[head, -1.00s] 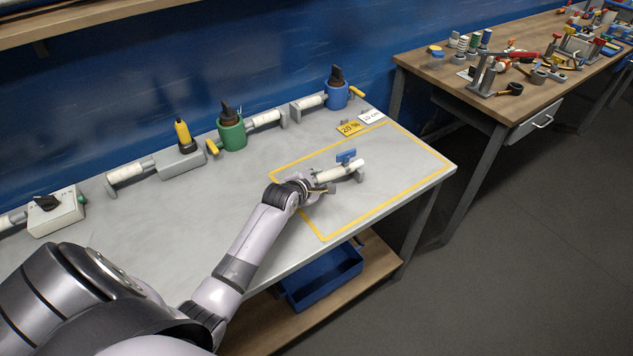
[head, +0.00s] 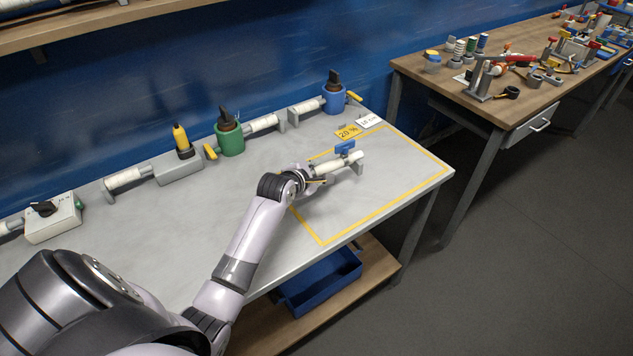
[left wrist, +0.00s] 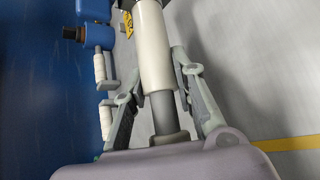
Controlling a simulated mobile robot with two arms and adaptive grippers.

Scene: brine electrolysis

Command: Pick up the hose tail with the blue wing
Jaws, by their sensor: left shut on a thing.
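The hose tail with the blue wing (head: 345,160) is a pale tube over the right part of the grey bench, within the yellow outline in the head view. Its blue wing (head: 345,147) sticks up near its right end. My left gripper (head: 318,176) is at the tube's left end and shut on it. In the left wrist view, the hose tail's white tube (left wrist: 154,55) and narrower grey end run between the fingers of my left gripper (left wrist: 158,82). I cannot tell the exact height above the bench. My right gripper is not in view.
A green pot (head: 231,139) and a blue pot (head: 335,97) stand along the bench's back. A yellow card (head: 347,132) lies behind the yellow outline (head: 398,199). A blue bin (head: 320,280) is on the shelf below. The middle of the bench is clear.

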